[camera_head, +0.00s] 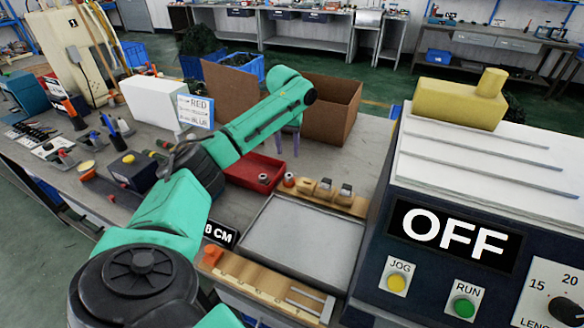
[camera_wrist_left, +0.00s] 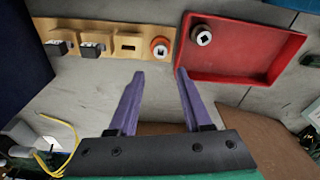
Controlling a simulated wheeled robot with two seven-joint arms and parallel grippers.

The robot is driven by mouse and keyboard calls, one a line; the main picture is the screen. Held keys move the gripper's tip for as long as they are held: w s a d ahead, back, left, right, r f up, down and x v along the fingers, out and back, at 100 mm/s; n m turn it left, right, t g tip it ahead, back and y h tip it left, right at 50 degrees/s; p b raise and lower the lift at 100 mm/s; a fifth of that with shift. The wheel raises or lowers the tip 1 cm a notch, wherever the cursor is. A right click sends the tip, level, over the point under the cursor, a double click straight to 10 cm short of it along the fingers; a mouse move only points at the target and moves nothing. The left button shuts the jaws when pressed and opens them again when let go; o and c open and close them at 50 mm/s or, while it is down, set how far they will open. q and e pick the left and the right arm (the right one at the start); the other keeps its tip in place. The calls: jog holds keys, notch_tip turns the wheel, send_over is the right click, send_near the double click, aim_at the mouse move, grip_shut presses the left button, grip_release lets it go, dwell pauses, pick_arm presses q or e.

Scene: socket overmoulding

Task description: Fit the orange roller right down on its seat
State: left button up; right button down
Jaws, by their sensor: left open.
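The orange roller (camera_head: 289,180) has a pale square-holed centre. It stands at the left end of a wooden strip (camera_head: 339,201) in the head view; it also shows in the left wrist view (camera_wrist_left: 160,47). I cannot tell whether it sits fully down. In the head view the left gripper (camera_head: 287,145) is partly hidden behind my arm.
The wooden strip also carries small blocks with dark and metal parts (camera_wrist_left: 92,48). A grey metal plate (camera_head: 302,243) lies in front of it. A cardboard box (camera_head: 335,105) stands behind, and a large machine marked OFF (camera_head: 455,235) stands at the right.

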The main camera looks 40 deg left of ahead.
aim_at(289, 177)
pick_arm(q)
jog(key=f, duration=0.7)
jog(key=w+f, duration=0.1)
jog(key=f, duration=0.3)
jog(key=shift+w+a+f+p, duration=0.1)
jog(key=shift+a+f+p, duration=0.1)
jog(key=shift+a+p, duration=0.2)
grip_shut()
